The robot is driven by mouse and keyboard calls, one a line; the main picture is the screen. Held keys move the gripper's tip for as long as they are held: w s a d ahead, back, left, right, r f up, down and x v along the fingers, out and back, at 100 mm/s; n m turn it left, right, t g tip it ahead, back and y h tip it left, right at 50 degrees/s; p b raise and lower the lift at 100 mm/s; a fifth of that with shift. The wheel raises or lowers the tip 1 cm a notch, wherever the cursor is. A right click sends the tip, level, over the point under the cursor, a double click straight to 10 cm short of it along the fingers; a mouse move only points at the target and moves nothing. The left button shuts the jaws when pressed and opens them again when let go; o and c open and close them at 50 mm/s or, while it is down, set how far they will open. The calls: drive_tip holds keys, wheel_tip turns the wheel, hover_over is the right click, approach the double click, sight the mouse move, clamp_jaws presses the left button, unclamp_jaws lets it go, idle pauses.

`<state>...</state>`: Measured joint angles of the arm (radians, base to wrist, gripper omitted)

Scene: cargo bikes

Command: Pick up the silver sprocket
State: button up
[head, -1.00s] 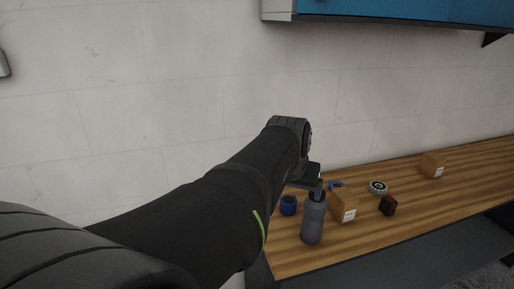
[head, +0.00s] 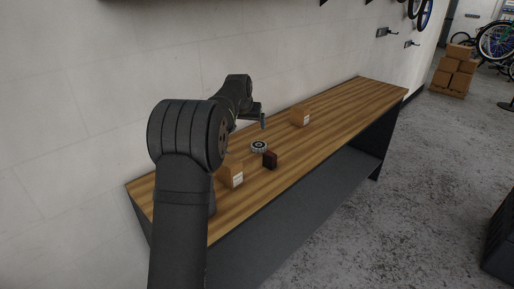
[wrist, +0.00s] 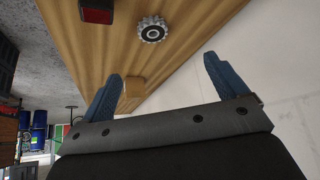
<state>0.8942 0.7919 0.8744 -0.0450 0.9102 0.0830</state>
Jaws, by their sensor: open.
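The silver sprocket (head: 258,147), a toothed disc with a dark centre, lies flat on the wooden bench (head: 345,105) in the head view. It also shows in the wrist view (wrist: 152,29), at the top middle, beyond the fingertips. My gripper (head: 263,122) is above the bench, a little behind the sprocket and apart from it. In the wrist view my gripper (wrist: 162,68) has its two blue fingers spread wide with nothing between them touching either one.
A dark red and black block (head: 270,160) lies close to the sprocket. One cardboard box (head: 235,176) stands nearer and another (head: 299,117) farther along the bench. The wall (head: 270,50) runs behind. The far end of the bench is clear.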

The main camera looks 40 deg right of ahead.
drive_tip(key=d+f, duration=0.2)
approach(259, 145)
drive_tip(key=x, duration=0.3)
drive_tip(key=shift+w+a+f, duration=0.15)
drive_tip(key=shift+w+f, duration=0.1)
drive_tip(key=shift+x, duration=2.55)
drive_tip(key=shift+s, duration=0.15)
drive_tip(key=shift+c, duration=0.4)
drive_tip(key=shift+r, duration=0.1)
drive_tip(key=c, duration=1.3)
